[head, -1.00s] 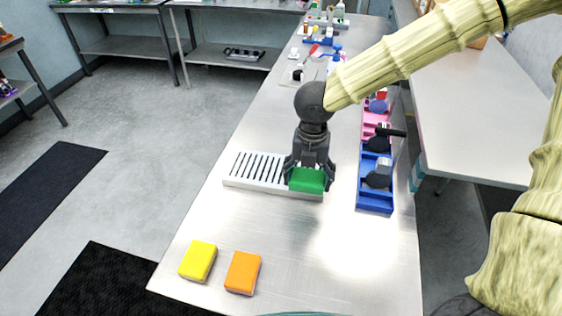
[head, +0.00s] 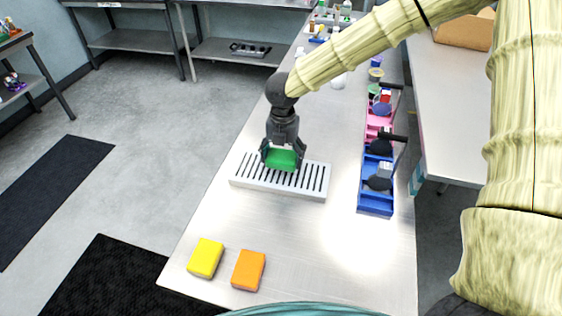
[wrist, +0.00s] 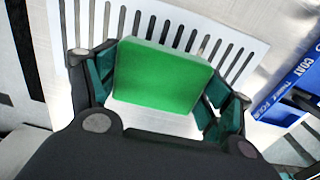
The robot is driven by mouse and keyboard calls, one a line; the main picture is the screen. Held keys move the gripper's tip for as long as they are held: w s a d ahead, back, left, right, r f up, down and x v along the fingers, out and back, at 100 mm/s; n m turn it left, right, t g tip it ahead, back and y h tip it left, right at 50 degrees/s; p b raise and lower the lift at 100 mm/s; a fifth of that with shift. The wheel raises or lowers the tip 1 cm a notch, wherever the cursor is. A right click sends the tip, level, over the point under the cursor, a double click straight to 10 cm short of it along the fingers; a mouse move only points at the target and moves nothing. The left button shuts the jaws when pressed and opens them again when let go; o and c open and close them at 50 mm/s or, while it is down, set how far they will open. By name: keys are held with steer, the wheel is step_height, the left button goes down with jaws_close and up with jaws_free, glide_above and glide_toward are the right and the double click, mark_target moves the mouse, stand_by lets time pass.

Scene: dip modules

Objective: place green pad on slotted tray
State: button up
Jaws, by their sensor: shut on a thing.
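The green pad (head: 284,160) is held between the fingers of my gripper (head: 282,157), over the middle of the slotted tray (head: 316,191). The tray is white with a row of dark slots and lies on the steel table. In the wrist view the green pad (wrist: 160,76) sits between both fingers of my gripper (wrist: 160,85), with the slotted tray (wrist: 243,46) behind it. I cannot tell whether the pad touches the tray or is slightly above it.
A yellow pad (head: 206,258) and an orange pad (head: 248,270) lie at the near end of the table. A blue bin (head: 376,203) and a pink bin (head: 379,131) with items stand along the right edge. The table between tray and pads is clear.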

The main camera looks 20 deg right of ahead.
mark_target(281, 164)
steer(key=shift+w+a, duration=0.1)
steer(key=shift+w, duration=0.2)
steer(key=shift+f+p, duration=0.9)
steer(key=shift+f, duration=0.9)
steer(key=shift+f, duration=0.1)
steer(key=o, duration=1)
steer(key=shift+c, duration=0.2)
step_height(281, 164, up, 12)
steer(key=b, duration=0.3)
